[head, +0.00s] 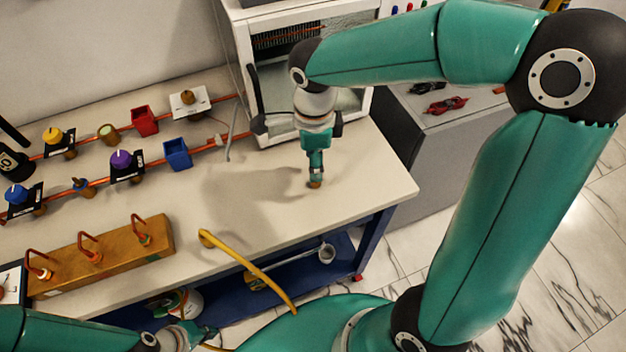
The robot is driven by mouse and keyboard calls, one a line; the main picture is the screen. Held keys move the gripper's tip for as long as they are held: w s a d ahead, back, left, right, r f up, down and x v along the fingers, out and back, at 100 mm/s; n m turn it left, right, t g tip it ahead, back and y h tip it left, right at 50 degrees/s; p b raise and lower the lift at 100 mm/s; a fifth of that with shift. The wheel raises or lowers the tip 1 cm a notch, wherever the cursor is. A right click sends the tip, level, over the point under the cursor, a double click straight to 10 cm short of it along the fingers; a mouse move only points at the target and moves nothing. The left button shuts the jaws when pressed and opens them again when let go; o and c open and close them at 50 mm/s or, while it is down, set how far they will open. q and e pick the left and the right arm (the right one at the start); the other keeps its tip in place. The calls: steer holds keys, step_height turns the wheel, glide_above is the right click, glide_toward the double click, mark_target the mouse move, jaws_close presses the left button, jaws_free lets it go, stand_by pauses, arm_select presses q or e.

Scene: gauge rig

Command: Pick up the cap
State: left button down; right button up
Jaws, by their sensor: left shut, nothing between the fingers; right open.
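A small brass-brown piece (314,184), which looks like the cap, is on the bench top near its right end. My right gripper (315,172) points down right over it, with the fingertips at the piece. The fingers are open, seen edge-on, and partly hide the piece; I cannot tell whether they touch it. My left gripper (205,336) is low at the bottom left, in front of the bench edge, shut and empty.
Copper pipes with coloured knobs, a red block (145,121) and a blue block (177,153) run along the left. A wooden block with copper hooks (105,258) lies at the front left. A yellow hooked bar (250,268) overhangs the front edge. A glass-fronted cabinet (243,60) stands behind my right gripper.

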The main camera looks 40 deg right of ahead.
steer(key=shift+f+p, duration=0.3)
steer(key=shift+f, duration=2.7)
jaws_close()
